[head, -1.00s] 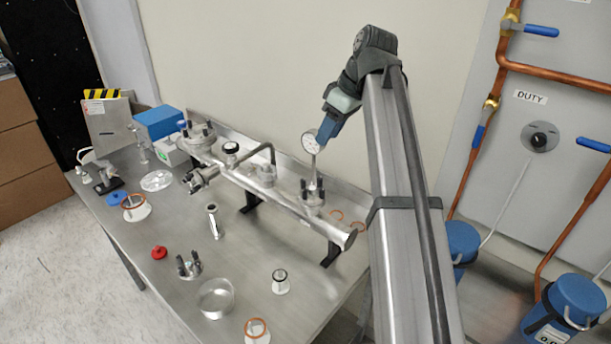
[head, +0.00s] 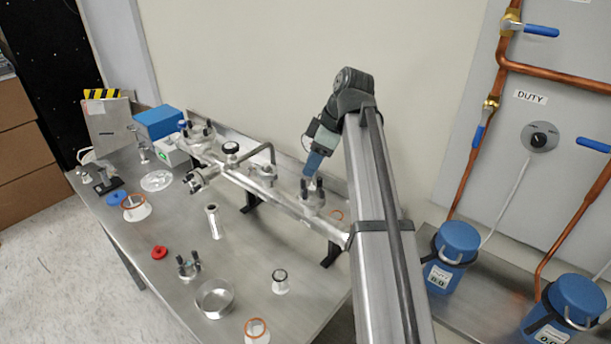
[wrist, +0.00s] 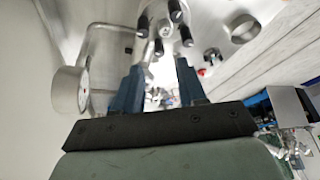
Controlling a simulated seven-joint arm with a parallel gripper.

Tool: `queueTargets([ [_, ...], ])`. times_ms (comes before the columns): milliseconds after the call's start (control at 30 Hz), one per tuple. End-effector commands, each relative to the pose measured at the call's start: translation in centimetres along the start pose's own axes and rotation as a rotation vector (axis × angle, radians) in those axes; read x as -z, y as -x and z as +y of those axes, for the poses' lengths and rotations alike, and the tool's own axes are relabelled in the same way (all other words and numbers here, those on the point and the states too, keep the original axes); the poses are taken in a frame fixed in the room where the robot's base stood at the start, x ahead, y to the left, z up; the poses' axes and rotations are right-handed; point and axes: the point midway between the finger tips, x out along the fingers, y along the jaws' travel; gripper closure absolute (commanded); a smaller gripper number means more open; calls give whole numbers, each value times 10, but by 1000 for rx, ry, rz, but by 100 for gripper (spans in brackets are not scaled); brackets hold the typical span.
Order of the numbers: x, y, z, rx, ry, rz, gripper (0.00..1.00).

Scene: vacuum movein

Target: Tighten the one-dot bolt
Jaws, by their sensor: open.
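A metal flange clamp (head: 312,207) with several dark-capped bolts sits on the near right part of the steel pipe assembly. In the wrist view the bolt caps (wrist: 165,30) show as a cluster just beyond the fingertips. Dot marks cannot be made out, so I cannot tell which bolt has one dot. My gripper (head: 312,168) is close above this clamp in the head view. In the wrist view my gripper (wrist: 160,66) has its two blue fingers apart, with nothing seen held between them. Whether a finger touches a bolt cannot be told.
A round dial gauge (wrist: 70,92) stands left of the fingers in the wrist view, near a bent pipe (wrist: 98,42). The wall is behind the pipe.

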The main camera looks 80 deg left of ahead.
Motion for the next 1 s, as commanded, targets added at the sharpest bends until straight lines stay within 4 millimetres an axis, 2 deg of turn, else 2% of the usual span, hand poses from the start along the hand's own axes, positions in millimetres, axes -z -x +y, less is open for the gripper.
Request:
queueTargets([
  [100,-1,-20,-1,0,-1,-1,59],
  [300,0,-43,0,-1,0,-1,59],
  [500,0,-52,0,-1,0,-1,59],
  [767,0,-53,0,-2,0,-1,59],
  [1000,0,-53,0,-2,0,0,79],
])
